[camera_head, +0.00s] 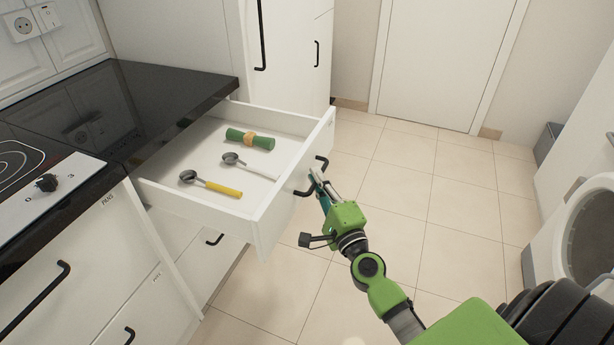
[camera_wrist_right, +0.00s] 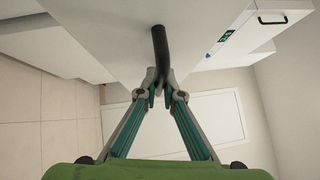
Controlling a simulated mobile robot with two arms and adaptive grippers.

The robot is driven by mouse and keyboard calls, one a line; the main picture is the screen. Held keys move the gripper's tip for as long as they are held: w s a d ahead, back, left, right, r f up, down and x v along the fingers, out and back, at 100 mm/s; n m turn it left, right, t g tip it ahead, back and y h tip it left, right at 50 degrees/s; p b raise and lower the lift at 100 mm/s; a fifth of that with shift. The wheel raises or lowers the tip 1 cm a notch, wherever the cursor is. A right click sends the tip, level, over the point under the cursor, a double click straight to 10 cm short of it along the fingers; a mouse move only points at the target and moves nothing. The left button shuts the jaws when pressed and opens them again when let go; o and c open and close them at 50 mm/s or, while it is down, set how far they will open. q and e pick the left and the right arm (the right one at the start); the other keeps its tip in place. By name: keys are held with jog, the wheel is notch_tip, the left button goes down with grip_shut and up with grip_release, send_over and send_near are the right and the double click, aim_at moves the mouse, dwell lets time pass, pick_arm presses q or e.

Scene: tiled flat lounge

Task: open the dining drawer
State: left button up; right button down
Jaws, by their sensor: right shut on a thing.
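The white dining drawer (camera_head: 283,199) stands pulled well out from under the black worktop, its inside open to view. It holds a yellow-handled spoon (camera_head: 211,184), a white-handled spoon (camera_head: 247,165) and a green roll with a tan band (camera_head: 250,139). My right gripper (camera_head: 316,180) is at the drawer front, shut on the black drawer handle (camera_head: 318,172). In the right wrist view the fingers (camera_wrist_right: 161,88) close around the dark handle (camera_wrist_right: 160,50). My left gripper is not in view.
A black worktop (camera_head: 170,95) with a hob (camera_head: 45,190) and a knob lies at the left. A tall white cabinet (camera_head: 225,45) stands behind the drawer. A white front-loading machine (camera_head: 580,235) stands at the right. Tiled floor (camera_head: 440,180) between is clear.

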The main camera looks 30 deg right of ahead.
jog(key=shift+s+f, duration=0.1)
jog(key=c, duration=2.4)
grip_release()
jog(key=shift+c, duration=0.2)
jog(key=shift+s, duration=0.1)
jog(key=s+a+f, duration=0.1)
jog(key=s, duration=1)
jog(key=shift+s+a+f, duration=0.25)
jog(key=shift+s+f, duration=0.05)
